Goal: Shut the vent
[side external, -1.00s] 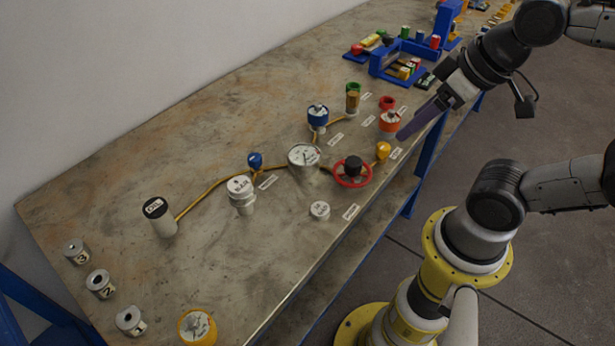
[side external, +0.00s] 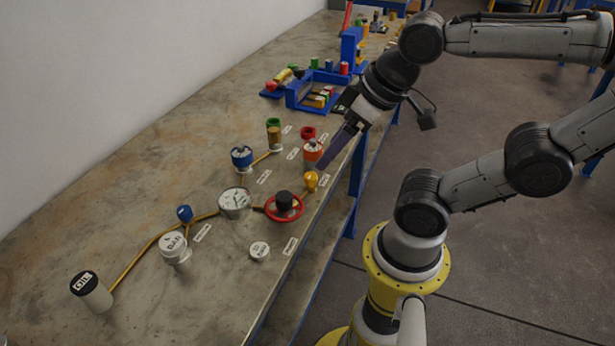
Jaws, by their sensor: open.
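My gripper (side external: 322,163) has long dark purple fingers. They point down and left, with the tips close to a yellow knob (side external: 311,180) and just right of an orange-capped vessel (side external: 313,152). I cannot tell whether the tips touch the knob. The jaws are open and seem to hold nothing. A red handwheel (side external: 284,208) with a black hub lies left of and nearer than the knob. A blue valve knob (side external: 184,213) and a blue-topped vessel (side external: 241,157) stand further left. The small labels are unreadable, so I cannot tell which part is the vent.
A yellow pipe links a round gauge (side external: 235,202), a white-capped vessel (side external: 173,246) and an OIL cylinder (side external: 91,291). A loose white cap (side external: 259,251) lies near the front edge. A blue rack (side external: 315,92) stands behind. The bench's left side is clear.

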